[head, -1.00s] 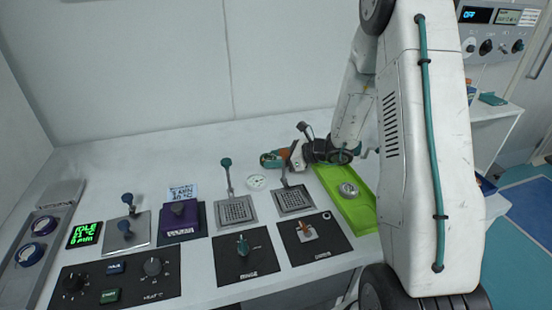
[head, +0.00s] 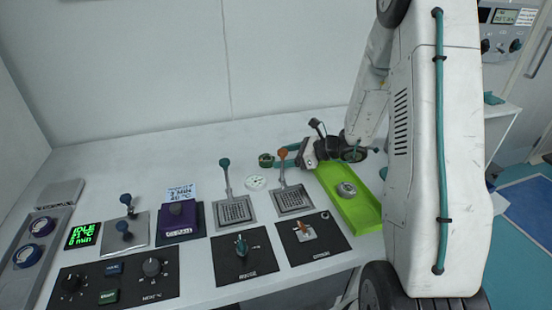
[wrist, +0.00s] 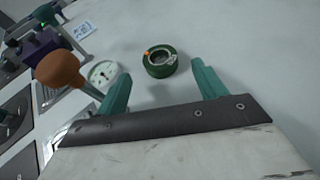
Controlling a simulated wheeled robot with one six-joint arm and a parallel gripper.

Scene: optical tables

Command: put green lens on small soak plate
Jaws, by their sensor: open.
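The green lens (wrist: 160,62) is a short round green ring with an orange mark, lying on the white bench in the wrist view. It also shows in the head view (head: 266,160), just left of my gripper. My gripper (wrist: 162,86) has teal fingers spread apart with nothing between them; the lens lies ahead of the fingertips, nearer the right one. In the head view my gripper (head: 282,157) is low over the bench. A purple-topped unit (head: 178,216) stands left of the grates, with a card behind it; I cannot tell surely which fixture is the small soak plate.
An orange-knobbed lever (wrist: 60,70) rises close to my left finger. A round white dial (head: 256,182) lies near the lens. Two metal grates with levers, a green tray (head: 358,212) holding a round metal piece, and black control panels fill the front. The back bench is clear.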

